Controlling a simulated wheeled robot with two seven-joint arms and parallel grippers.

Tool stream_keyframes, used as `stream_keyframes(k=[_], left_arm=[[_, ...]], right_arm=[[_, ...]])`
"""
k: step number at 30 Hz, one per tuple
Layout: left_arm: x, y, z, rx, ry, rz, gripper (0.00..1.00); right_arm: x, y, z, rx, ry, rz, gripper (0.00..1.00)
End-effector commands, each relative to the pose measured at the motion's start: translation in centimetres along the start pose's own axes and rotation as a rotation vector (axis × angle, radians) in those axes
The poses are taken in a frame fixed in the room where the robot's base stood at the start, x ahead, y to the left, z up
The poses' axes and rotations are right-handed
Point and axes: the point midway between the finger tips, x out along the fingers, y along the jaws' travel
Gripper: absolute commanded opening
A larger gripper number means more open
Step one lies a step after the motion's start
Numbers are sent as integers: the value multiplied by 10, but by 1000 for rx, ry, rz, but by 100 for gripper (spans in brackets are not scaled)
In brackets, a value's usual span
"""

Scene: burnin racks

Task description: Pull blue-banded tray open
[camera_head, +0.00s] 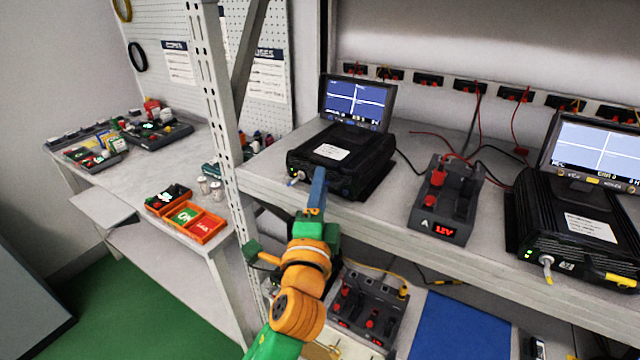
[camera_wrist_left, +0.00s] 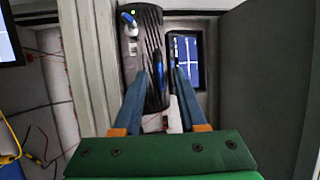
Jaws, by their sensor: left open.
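The black unit with the blue-banded tray (camera_head: 345,158) stands on the upper shelf, a lit screen behind it. My right gripper is in neither view.
A second black unit with a yellow band (camera_head: 575,215) stands at the right. A grey power block (camera_head: 447,200) with red and black cables is between them. A perforated rack post (camera_head: 222,130) rises left of my arm. Orange bins (camera_head: 203,230) sit on the left bench.

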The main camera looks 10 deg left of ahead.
Motion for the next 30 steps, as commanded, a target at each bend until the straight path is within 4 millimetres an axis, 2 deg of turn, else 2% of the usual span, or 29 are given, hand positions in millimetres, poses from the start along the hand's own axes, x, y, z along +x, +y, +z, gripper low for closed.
stream_keyframes(k=[5, 6, 10, 11, 30], left_arm=[[1, 1, 0, -1, 0, 1, 41], [1, 1, 0, -1, 0, 1, 38], [1, 1, 0, -1, 0, 1, 3], [1, 1, 0, -1, 0, 1, 0], [0, 1, 0, -1, 0, 1, 0]], right_arm=[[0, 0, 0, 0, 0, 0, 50], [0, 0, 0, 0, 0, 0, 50], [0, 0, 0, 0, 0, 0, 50], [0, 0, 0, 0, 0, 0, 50], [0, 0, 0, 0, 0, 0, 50]])
